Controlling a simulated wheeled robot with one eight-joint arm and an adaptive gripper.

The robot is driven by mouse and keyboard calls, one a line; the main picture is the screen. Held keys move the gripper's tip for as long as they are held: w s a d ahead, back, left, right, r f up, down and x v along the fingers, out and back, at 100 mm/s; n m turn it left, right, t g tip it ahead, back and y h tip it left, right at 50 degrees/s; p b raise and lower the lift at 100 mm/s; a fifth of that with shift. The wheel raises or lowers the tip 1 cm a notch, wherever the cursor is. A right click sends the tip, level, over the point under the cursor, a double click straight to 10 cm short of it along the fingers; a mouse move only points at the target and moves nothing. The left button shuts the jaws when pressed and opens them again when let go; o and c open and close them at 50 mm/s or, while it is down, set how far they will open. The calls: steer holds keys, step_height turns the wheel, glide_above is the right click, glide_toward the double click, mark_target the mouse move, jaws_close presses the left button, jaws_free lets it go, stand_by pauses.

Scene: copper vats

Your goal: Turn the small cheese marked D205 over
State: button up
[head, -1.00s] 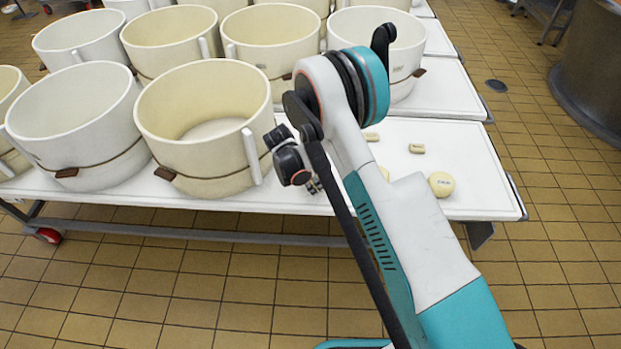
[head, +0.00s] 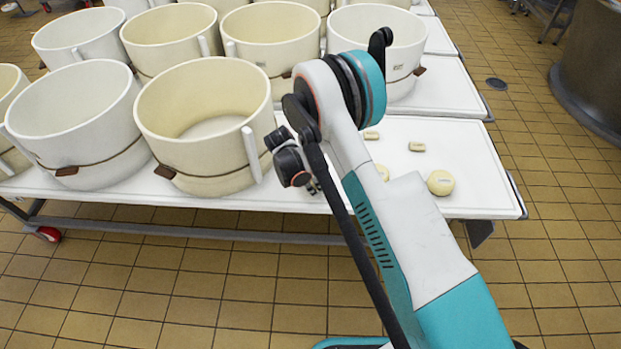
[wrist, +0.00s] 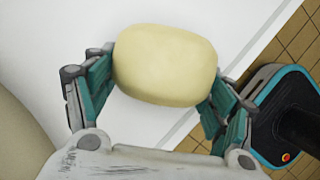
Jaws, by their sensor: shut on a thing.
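In the wrist view my gripper (wrist: 160,88) is shut on a pale yellow cheese (wrist: 166,60), with one teal-padded finger on each side of it. The cheese is smooth and rounded, and no marking shows on the side facing the camera. Whether it touches the table below, I cannot tell. A round pale cheese (head: 440,182) with a small dark marking, too small to read, lies near the table's right front corner.
A large cream vat (head: 205,125) stands close to the left of my arm, with several more behind. The table's right end is mostly clear.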

steer(key=o, duration=1.4)
steer(key=shift+o, duration=0.2)
steer(key=v, duration=1.2)
steer(key=shift+r, duration=0.1)
